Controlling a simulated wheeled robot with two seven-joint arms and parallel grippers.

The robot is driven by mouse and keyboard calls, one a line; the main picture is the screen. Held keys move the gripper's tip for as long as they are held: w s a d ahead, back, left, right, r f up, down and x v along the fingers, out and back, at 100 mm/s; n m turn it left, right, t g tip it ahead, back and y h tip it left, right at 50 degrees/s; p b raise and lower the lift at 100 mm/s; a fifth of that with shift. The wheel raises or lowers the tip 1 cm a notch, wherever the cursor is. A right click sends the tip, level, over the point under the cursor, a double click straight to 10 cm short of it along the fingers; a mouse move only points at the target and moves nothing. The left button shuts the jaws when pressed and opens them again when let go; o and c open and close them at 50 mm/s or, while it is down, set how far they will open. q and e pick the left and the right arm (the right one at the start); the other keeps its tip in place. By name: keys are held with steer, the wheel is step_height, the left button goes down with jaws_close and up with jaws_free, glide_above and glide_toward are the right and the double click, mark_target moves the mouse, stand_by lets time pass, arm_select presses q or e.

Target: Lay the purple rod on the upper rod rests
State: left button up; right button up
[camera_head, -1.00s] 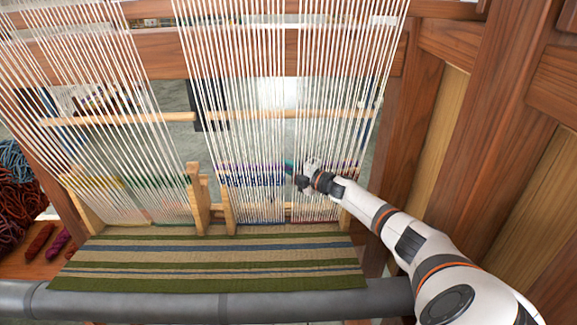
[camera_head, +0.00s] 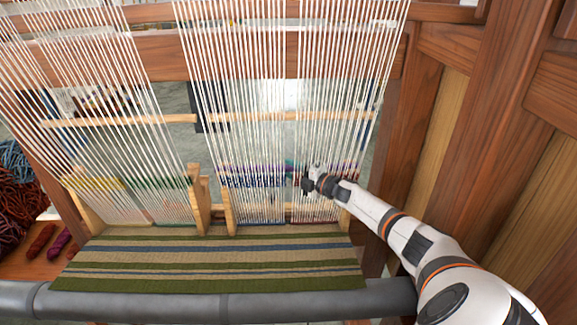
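A thin purple rod (camera_head: 240,172) lies level behind the white warp threads of the right-hand section. Its right part is crossed by threads and by my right gripper. My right gripper (camera_head: 304,182) is among the threads near the gap in this section, close to the rod's line. It is small and dark here, and I cannot tell whether its fingers are open or touch the rod. The upper rod rests cannot be made out clearly. A pale wooden rod (camera_head: 240,116) runs level above the purple one. My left gripper is out of view.
Wooden posts (camera_head: 196,200) stand between the two thread sections. Striped cloth (camera_head: 210,255) and a grey roller (camera_head: 150,305) lie in front. A heavy wooden frame (camera_head: 480,120) closes off the right side. Wool skeins (camera_head: 22,200) are at far left.

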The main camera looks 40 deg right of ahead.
mark_target(292, 169)
steer(key=s, duration=0.1)
steer(key=s+p, duration=0.1)
steer(key=s, duration=0.2)
steer(key=shift+s+d+r+p, duration=0.15)
steer(key=shift+s+d+p, duration=0.05)
steer(key=shift+d+p, duration=0.2)
steer(key=shift+s+d, duration=0.1)
steer(key=shift+s, duration=0.55)
steer(key=w+b, duration=0.1)
steer(key=w, duration=0.1)
steer(key=w+b, duration=0.1)
steer(key=w, duration=0.1)
steer(key=w+a+b, duration=0.1)
steer(key=w, duration=0.2)
steer(key=shift+a+f+b, duration=0.1)
steer(key=shift+f+b, duration=0.1)
steer(key=shift+b, duration=0.1)
steer(key=shift+w+f+b, duration=0.2)
steer(key=shift+w+b, duration=0.05)
steer(key=shift+b, duration=0.15)
steer(key=shift+r+p, duration=0.35)
steer(key=shift+s, duration=0.1)
